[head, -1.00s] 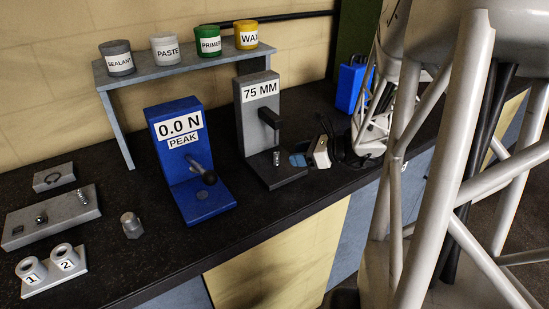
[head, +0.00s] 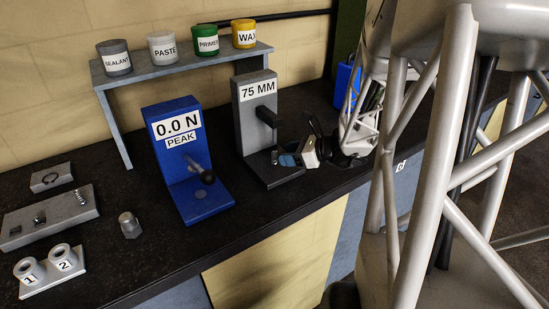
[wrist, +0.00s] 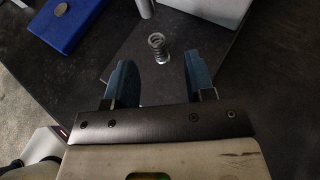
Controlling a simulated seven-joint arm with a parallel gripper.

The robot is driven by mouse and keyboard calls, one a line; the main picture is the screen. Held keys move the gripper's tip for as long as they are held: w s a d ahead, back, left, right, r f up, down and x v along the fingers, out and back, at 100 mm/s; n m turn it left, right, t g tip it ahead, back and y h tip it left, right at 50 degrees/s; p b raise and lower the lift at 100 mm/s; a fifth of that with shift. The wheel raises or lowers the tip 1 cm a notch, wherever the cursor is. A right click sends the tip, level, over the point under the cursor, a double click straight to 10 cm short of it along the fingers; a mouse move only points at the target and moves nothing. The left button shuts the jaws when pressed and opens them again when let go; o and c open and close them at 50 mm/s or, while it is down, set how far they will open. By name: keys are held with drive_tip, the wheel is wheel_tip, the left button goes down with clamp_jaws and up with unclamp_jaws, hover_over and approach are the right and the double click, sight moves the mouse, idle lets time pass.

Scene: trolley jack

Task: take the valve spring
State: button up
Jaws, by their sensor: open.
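The valve spring (wrist: 157,47) is a small metal coil standing upright on the dark base plate of the grey 75 MM fixture (head: 252,105). In the wrist view it sits between and just beyond my blue fingertips, with a gap on both sides. My gripper (wrist: 158,62) is open and empty. In the head view my gripper (head: 288,158) is low at the right side of the fixture's base, close to the spring (head: 274,157), which is small and partly hidden there.
A blue force tester (head: 180,150) reading 0.0 N stands left of the fixture. A grey block (head: 50,218) at the left holds another coil. A shelf (head: 180,65) with several cans stands behind.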

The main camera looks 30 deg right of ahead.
sight(274, 151)
drive_tip(key=shift+x, duration=2.55)
drive_tip(key=shift+c, duration=0.5)
clamp_jaws()
drive_tip(key=shift+r, duration=0.75)
drive_tip(key=s+d, duration=0.3)
drive_tip(key=s, duration=0.1)
drive_tip(key=s+d, duration=0.4)
drive_tip(key=s, duration=0.1)
drive_tip(key=s+d, duration=0.3)
drive_tip(key=s, duration=0.2)
drive_tip(key=shift+s+d, duration=0.25)
drive_tip(key=shift+d, duration=0.15)
